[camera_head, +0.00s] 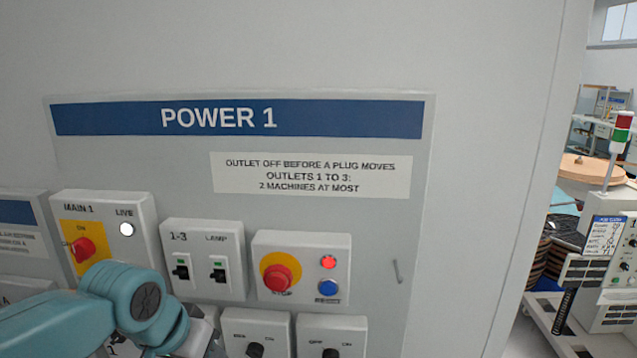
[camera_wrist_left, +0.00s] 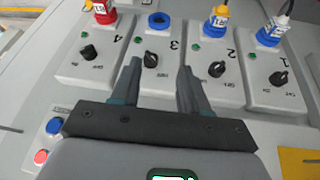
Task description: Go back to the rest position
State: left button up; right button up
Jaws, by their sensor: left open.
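My left gripper (camera_wrist_left: 158,72) is open and empty in the left wrist view. Its two dark fingers point at the outlet row, with the black knob of outlet 3 (camera_wrist_left: 150,60) just beyond and between the tips in the picture. I cannot tell the exact gap to it. In the head view my teal left arm comes in from the lower left, in front of the POWER 1 panel (camera_head: 120,165), and hides part of its lower boxes. The fingers do not show clearly there. My right gripper is in neither view.
The outlet 3 socket (camera_wrist_left: 158,20) looks empty. The stop button (camera_head: 278,279) and MAIN 1 switch (camera_head: 83,249) are near my arm. A machine (camera_head: 607,245) stands right.

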pick_arm(q)
jog(key=s+d+f+n+g+h+b, duration=0.1)
jog(key=s+d+f, duration=0.1)
jog(key=f, duration=1.3)
jog(key=s+d+f+g+h+b, duration=0.1)
jog(key=s+d+f+g, duration=0.15)
jog(key=f, duration=1.15)
jog(key=s+d+f+n+b, duration=0.1)
jog(key=s+f+n, duration=0.2)
jog(key=s+f, duration=1.1)
notch_tip(320, 180, down, 2)
jog(key=shift+s+d+b, duration=0.25)
jog(key=shift+s+b, duration=0.15)
jog(key=shift+g, duration=0.25)
